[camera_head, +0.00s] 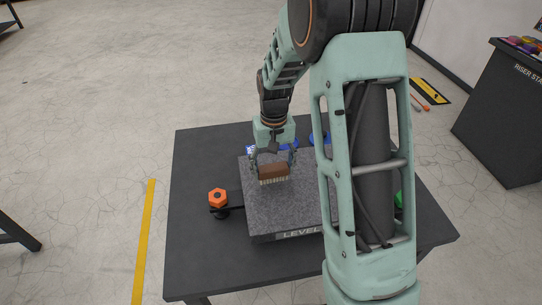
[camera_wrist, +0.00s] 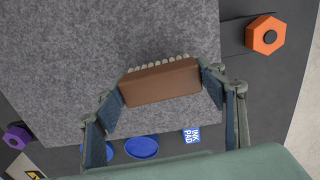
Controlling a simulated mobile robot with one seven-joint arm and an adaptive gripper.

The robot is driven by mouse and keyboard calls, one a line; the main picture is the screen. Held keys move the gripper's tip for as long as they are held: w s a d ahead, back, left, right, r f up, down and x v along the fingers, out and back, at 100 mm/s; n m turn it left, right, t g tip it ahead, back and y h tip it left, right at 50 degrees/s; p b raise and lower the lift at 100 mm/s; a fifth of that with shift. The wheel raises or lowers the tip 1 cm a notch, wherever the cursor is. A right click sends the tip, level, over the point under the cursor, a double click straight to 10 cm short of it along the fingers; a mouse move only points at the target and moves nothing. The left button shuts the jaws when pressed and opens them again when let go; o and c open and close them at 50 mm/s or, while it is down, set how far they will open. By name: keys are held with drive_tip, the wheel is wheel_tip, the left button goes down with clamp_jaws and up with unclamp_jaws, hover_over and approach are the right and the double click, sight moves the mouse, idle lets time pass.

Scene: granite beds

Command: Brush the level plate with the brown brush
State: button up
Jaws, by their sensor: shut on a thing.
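The brown brush (camera_head: 273,171) has a brown block with pale bristles along one edge. My gripper (camera_head: 273,160) is shut on the brush and holds it over the level plate. The brush shows in the wrist view (camera_wrist: 160,83) between the two fingers of my gripper (camera_wrist: 162,88). The level plate (camera_head: 262,215) is a speckled grey granite slab with a "LEVEL" label on its front edge, and it fills much of the wrist view (camera_wrist: 95,45). I cannot tell whether the bristles touch the plate. My arm hides the plate's right part in the head view.
The dark table (camera_head: 205,260) carries the plate. An orange hexagonal knob (camera_head: 218,197) stands left of the plate. A riser stand (camera_head: 505,100) is at the right.

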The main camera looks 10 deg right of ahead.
drive_tip(key=shift+s+d+r, duration=0.15)
drive_tip(key=shift+r, duration=0.5)
drive_tip(key=shift+r+p, duration=1.85)
drive_tip(key=shift+r, duration=0.45)
drive_tip(key=shift+f, duration=0.1)
